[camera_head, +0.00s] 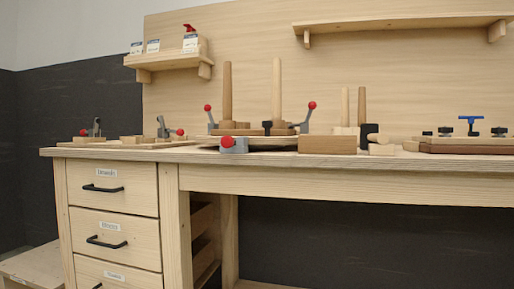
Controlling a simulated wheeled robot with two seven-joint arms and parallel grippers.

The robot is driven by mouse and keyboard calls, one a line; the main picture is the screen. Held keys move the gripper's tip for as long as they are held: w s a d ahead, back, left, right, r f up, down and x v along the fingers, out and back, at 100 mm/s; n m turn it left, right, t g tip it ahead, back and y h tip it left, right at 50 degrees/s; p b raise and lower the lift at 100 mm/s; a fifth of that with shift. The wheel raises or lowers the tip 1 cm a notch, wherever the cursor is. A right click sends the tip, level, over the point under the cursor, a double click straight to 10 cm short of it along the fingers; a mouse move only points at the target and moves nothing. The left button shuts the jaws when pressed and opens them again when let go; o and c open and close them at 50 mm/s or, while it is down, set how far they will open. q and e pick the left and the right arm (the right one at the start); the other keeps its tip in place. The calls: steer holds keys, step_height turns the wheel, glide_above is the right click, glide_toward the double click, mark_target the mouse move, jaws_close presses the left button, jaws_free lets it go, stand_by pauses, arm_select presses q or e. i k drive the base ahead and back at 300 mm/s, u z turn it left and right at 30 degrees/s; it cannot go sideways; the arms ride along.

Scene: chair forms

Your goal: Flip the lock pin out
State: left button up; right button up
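A grey block with a red knob (227,142) sits at the front edge of the workbench, near the middle; it may be the lock pin, but I cannot tell for sure. Behind it stands a wooden fixture (237,129) with upright wooden posts. Grey levers with red knobs rise at its left (208,108) and right (312,105) sides. Two more grey clamps with red knobs, a left one (95,127) and a right one (164,128), stand on a flat board at the left. Neither of my grippers is in view.
The workbench (340,181) has labelled drawers (112,190) at left. Wooden blocks (327,145) and a fixture with a blue handle (471,120) stand to the right. A small shelf (165,62) and a long shelf (400,24) hang above. The bench is seen nearly edge-on.

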mark_target(227, 141)
steer(key=k, duration=0.65)
steer(key=z, duration=0.65)
steer(key=i, duration=1.25)
steer(key=u, duration=0.5)
